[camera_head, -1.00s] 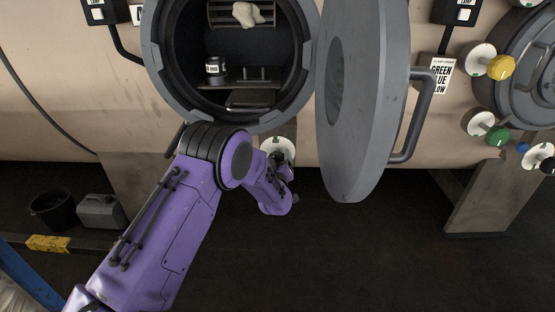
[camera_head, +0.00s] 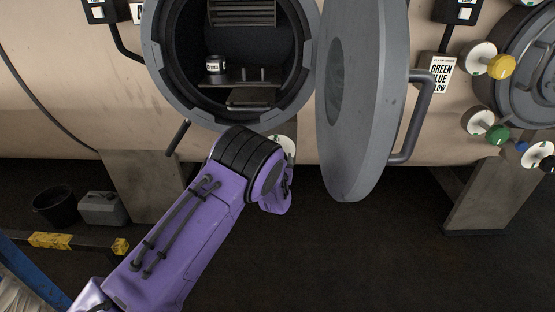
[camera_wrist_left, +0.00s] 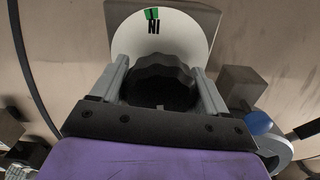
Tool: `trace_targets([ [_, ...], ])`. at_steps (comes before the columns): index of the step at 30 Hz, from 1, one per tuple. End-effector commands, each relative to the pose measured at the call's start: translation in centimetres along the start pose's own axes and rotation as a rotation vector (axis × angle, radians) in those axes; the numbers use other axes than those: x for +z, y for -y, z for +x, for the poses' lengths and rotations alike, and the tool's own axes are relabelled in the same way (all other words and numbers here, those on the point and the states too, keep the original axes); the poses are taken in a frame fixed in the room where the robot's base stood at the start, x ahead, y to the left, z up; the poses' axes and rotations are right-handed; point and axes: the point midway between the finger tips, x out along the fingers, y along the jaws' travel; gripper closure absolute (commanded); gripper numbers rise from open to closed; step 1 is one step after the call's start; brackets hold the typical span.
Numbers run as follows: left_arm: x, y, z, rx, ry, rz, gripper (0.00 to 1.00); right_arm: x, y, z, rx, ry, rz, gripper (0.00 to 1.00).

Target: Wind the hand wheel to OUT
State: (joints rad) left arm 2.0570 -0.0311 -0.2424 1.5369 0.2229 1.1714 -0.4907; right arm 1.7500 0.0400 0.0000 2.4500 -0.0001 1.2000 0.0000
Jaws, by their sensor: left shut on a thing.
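The hand wheel (camera_wrist_left: 160,88) is a dark, scalloped knob in front of a round white dial (camera_wrist_left: 185,35). The dial carries a green mark and upside-down lettering that looks like IN; no OUT lettering shows. My left gripper (camera_wrist_left: 162,68) is shut on the hand wheel, one grey finger on each side of it. In the head view only part of the white dial (camera_head: 288,143) shows, below the open vessel; my purple left arm hides the wheel and fingers. My right gripper is not in view.
The thick round door (camera_head: 365,100) stands open to the right of the dial. Inside the vessel are a small dark jar (camera_head: 215,65) and a shelf. A black bucket (camera_head: 54,207) and grey can (camera_head: 101,208) stand at lower left. A blue knob (camera_wrist_left: 258,123) is beside the wheel.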

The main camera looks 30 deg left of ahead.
Motion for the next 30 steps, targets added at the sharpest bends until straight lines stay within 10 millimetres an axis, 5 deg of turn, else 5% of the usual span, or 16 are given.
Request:
trace_targets([
  [13, 0.2, 0.0, -0.1, 0.000, 0.005, 0.010, 0.56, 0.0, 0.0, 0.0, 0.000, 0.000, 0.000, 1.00],
  [14, 0.2, 0.0, -0.1, 0.000, 0.005, 0.010, 0.19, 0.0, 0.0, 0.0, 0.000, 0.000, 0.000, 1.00],
  [15, 0.2, 0.0, -0.1, 0.000, 0.005, 0.010, 0.06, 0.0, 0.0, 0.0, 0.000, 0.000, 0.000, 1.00],
  [25, 0.1, -0.1, -0.4, 0.001, 0.002, 0.009, 0.05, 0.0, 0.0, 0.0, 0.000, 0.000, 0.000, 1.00],
  [30, 0.1, -0.1, -3.5, 0.002, 0.003, 0.012, 0.05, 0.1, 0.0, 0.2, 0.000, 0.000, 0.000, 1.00],
])
